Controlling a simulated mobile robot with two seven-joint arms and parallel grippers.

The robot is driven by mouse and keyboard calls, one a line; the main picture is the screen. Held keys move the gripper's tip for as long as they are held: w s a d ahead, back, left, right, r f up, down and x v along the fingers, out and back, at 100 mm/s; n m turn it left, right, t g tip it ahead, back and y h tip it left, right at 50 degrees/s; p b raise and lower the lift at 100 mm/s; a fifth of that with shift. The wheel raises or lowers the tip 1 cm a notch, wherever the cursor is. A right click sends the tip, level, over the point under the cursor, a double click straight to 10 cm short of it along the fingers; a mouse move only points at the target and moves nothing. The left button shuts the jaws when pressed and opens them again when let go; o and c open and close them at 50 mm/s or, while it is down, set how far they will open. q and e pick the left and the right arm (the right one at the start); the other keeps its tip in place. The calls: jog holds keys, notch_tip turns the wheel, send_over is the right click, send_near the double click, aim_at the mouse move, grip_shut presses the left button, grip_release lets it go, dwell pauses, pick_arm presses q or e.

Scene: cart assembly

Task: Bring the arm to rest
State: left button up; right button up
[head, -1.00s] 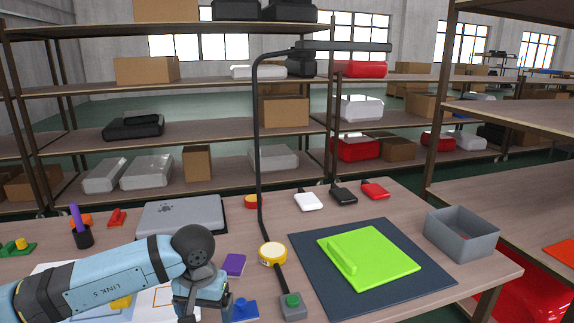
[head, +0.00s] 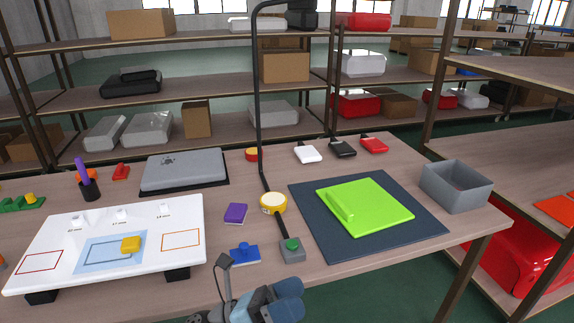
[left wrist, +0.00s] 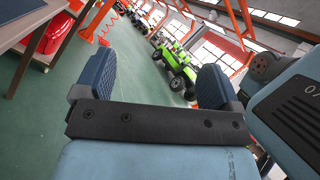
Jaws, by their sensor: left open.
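My left gripper (head: 288,297) shows at the bottom edge of the head view, low in front of the table's front edge. Its blue fingers are apart and nothing is between them. In the left wrist view the two blue finger pads (left wrist: 155,88) stand wide apart. That view looks out over the green floor, with no table item between the fingers. My right gripper is in neither view.
The table holds a white board (head: 60,235) with a yellow block (head: 130,244), a blue piece (head: 244,253), a button box (head: 292,249), a bright green plate (head: 375,205) on a dark mat (head: 325,240), and a grey bin (head: 457,187). A lamp post (head: 259,100) rises behind.

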pick_arm(q)
jog(key=a+f+n+t+y, duration=0.6)
jog(key=n+y, duration=0.1)
jog(key=n, duration=0.8)
jog(key=a+f+n+t+y, duration=0.6)
jog(key=f+n, duration=0.1)
jog(key=n, duration=0.7)
jog(key=s+a+f+n+g+y, duration=0.3)
jog(key=s+a+f+n, duration=0.1)
jog(key=s+f+n, duration=0.25)
jog(key=s+a+f+n+g+y, duration=0.2)
jog(key=s+a+f+n+g, duration=0.1)
jog(key=s+f+n+g, duration=0.25)
notch_tip(320, 180, up, 14)
jog(key=a+t+p, duration=0.1)
jog(key=t+p, duration=0.1)
jog(key=p, duration=1.7)
jog(key=shift+a+r+p, duration=0.15)
jog(key=shift+p, duration=0.2)
jog(key=shift+t, duration=0.25)
